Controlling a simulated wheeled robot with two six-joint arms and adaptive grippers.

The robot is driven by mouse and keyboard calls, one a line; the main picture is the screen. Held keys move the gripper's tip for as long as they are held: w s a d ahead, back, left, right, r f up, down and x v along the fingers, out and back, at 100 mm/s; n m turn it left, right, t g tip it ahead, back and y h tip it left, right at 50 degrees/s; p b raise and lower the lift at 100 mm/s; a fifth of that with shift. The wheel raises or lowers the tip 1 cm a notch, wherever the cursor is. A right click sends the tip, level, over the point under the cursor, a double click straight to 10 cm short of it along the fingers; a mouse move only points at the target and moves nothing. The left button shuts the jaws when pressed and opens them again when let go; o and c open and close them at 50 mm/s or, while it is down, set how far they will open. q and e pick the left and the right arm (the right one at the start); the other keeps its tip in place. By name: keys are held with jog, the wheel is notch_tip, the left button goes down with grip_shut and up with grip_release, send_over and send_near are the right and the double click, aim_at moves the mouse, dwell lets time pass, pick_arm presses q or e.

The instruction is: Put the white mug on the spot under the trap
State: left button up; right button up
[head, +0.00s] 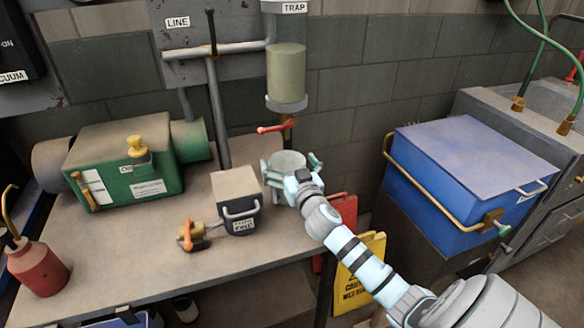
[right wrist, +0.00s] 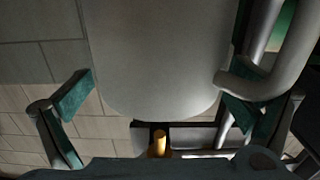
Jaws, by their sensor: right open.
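The white mug (head: 287,160) stands upright near the bench's right end, just below the trap (head: 286,75) and its outlet with a red-handled valve (head: 274,128). My right gripper (head: 290,168) is open, its fingers on both sides of the mug. In the right wrist view the mug's body (right wrist: 155,60) fills the middle between the spread fingers, with a visible gap at the left finger. Its handle (right wrist: 270,90) is on the right, by the right finger. The spot under the trap is hidden by mug and gripper. My left gripper is not in view.
A dark box with a handle (head: 237,205) and a small brass valve with an orange lever (head: 191,236) are left of the mug. A green pump (head: 125,165) and red oil can (head: 37,267) stand farther left. A blue cooler (head: 460,175) and yellow sign (head: 362,270) are right.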

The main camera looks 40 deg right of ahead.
jog(key=v, duration=1.1)
jog(key=shift+s+a, duration=0.15)
jog(key=shift+s, duration=0.2)
